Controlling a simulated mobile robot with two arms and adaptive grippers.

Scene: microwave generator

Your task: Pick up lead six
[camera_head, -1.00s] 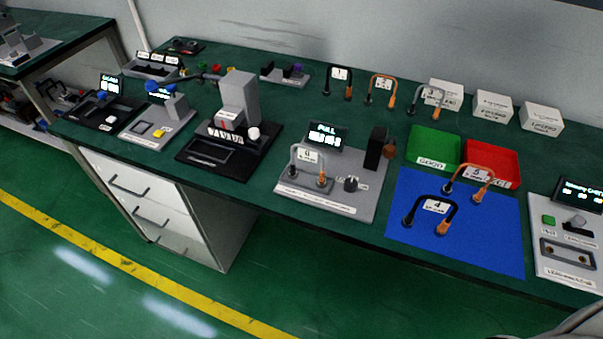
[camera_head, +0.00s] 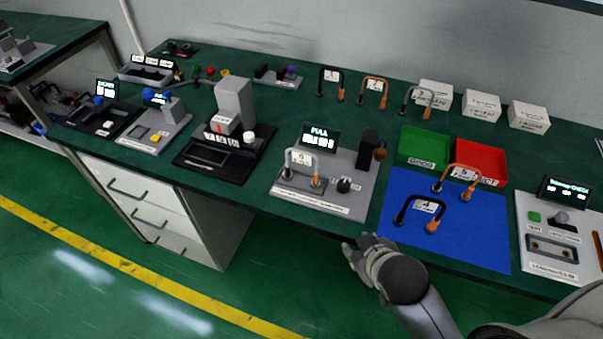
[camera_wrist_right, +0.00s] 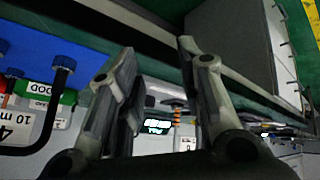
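Lead six (camera_head: 301,158) is a grey-and-orange arched lead with a white tag whose number looks like 6. It stands on the grey pull-test plate (camera_head: 335,204), in front of the PULL display (camera_head: 319,138). My right gripper (camera_head: 358,243) is in front of the table's front edge, right of lead six and apart from it. In the right wrist view its two fingers (camera_wrist_right: 156,58) are spread with nothing between them. Lead six is not clearly made out there. My left gripper is not in view.
A blue mat (camera_head: 480,240) holds black lead four (camera_head: 407,207) and orange lead five (camera_head: 461,167). Green (camera_head: 425,146) and red (camera_head: 480,162) trays stand behind it. A dark block (camera_head: 368,148) stands on the tester plate's right side. Leads one to three stand at the back.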

